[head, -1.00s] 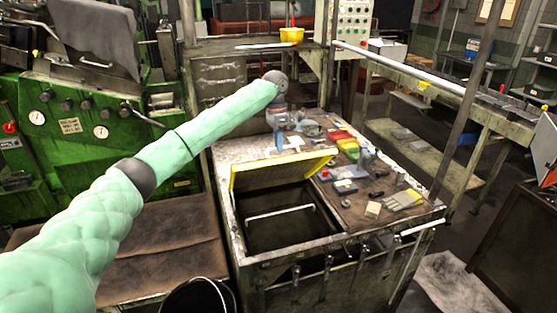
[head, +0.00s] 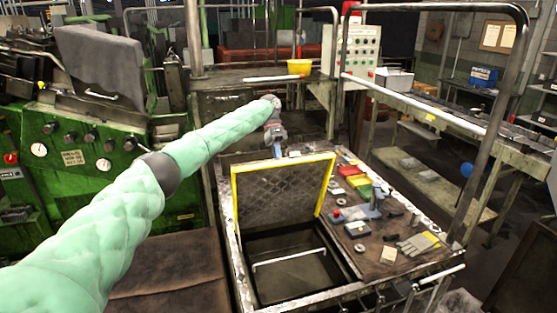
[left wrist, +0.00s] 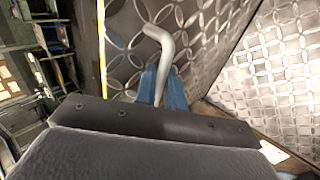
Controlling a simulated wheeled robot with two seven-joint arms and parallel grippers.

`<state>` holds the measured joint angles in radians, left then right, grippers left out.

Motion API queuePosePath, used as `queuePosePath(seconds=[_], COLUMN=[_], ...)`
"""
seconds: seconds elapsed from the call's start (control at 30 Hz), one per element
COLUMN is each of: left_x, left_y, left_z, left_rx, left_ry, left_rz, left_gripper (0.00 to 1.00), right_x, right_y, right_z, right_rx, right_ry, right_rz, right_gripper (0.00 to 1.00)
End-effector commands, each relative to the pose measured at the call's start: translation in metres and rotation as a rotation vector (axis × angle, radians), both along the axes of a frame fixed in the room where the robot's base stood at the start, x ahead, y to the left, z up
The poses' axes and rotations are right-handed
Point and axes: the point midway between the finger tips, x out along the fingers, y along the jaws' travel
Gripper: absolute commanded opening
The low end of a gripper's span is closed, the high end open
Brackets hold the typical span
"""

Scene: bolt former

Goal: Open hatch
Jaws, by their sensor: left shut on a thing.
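The hatch (head: 283,192) is a diamond-patterned metal lid with yellow edges. It stands raised and steeply tilted at the back of the dark square opening (head: 285,268) in the workbench. In the left wrist view the patterned plate (left wrist: 190,30) fills the upper middle, and a bent grey metal handle (left wrist: 168,50) comes off it. My left gripper (head: 290,152) is at the hatch's top edge. In the left wrist view its blue fingers (left wrist: 162,88) are shut on the handle. My right gripper is not in view.
Right of the opening, tools, small boxes and gloves (head: 418,243) lie on the bench top. A green machine (head: 75,150) stands at the left. A metal rail (head: 500,110) rises at the right.

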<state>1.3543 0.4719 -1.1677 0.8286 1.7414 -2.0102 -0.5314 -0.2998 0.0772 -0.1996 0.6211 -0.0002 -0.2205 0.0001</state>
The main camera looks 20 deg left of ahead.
Motion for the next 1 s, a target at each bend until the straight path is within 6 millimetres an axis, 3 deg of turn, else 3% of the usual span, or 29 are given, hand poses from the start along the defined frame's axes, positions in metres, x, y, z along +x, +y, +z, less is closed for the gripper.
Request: queuePosePath(seconds=[0.03, 0.33, 0.37, 0.43, 0.47, 1.0], left_x=[-0.001, -0.001, -0.001, -0.001, -0.001, 0.002], left_y=[0.003, 0.003, 0.003, 0.002, 0.002, 0.001], left_z=[-0.011, -0.011, -0.011, -0.011, -0.010, 0.001], left_rx=[0.008, 0.008, 0.008, 0.007, 0.007, 0.002], left_ry=[0.010, 0.009, 0.009, 0.009, 0.008, 0.003], left_rz=[0.005, 0.004, 0.004, 0.003, 0.003, -0.001], left_gripper=[0.00, 0.00, 0.17, 0.30, 0.32, 0.32], right_x=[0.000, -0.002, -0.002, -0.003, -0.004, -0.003], right_y=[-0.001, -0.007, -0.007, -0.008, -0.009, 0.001], right_z=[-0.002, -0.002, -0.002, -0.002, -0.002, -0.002], right_rx=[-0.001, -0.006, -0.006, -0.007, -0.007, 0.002], right_ry=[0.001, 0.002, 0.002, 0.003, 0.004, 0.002], right_rz=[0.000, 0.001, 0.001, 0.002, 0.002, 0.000], right_gripper=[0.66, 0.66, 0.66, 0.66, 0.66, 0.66])
